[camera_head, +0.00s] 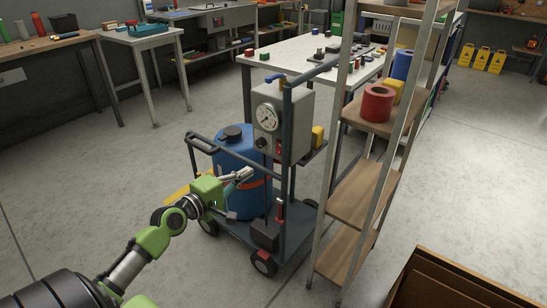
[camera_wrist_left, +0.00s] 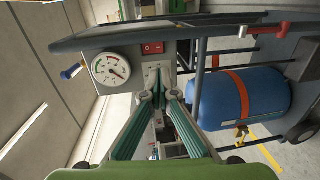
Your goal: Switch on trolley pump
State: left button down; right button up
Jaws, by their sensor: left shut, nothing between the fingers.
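The pump trolley (camera_head: 287,205) stands on the floor, carrying a blue tank (camera_head: 228,150) with an orange band. Its grey control box (camera_head: 298,108) has a round gauge (camera_head: 266,117) with small red controls (camera_head: 262,143) below it. The left wrist view looks at this panel turned on its side, with the gauge (camera_wrist_left: 111,69) and a red rocker switch (camera_wrist_left: 153,47) beside it. My left gripper (camera_head: 250,172) is shut and empty, in front of the tank and below the box. In the wrist view its fingertips (camera_wrist_left: 153,88) appear close to the switch; contact cannot be told. The switch's position is unclear.
A shelf rack (camera_head: 358,205) with a red reel (camera_head: 376,102) stands close right of the trolley. A white table (camera_head: 290,52) is behind it. A brown box (camera_head: 450,285) is at the front right.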

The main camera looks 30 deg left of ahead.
pick_arm(q)
send_near(279, 153)
jog(key=w, duration=0.3)
jog(key=w+b, duration=0.1)
jog(key=w, duration=0.1)
jog(key=shift+w+d+f, duration=0.1)
jog(key=shift+w+f, duration=0.15)
jog(key=shift+f, duration=0.1)
jog(key=shift+w+f, duration=0.1)
jog(key=shift+w, duration=0.65)
pick_arm(e)
jog(key=shift+w+a+r, duration=0.2)
jog(key=shift+w+r, duration=1.15)
jog(key=shift+r, duration=0.2)
pick_arm(q)
jog(key=b, duration=0.3)
jog(key=shift+w+f+t, duration=0.1)
jog(key=shift+w+t, duration=0.1)
jog(key=shift+t, duration=0.1)
pick_arm(e)
jog(key=w+r, duration=0.3)
jog(key=r, duration=0.5)
jog(key=shift+w+a+r+t, duration=0.15)
jog(key=shift+w+a+t, duration=0.1)
jog(key=shift+w+t, duration=0.15)
pick_arm(q)
jog(key=shift+d, duration=0.1)
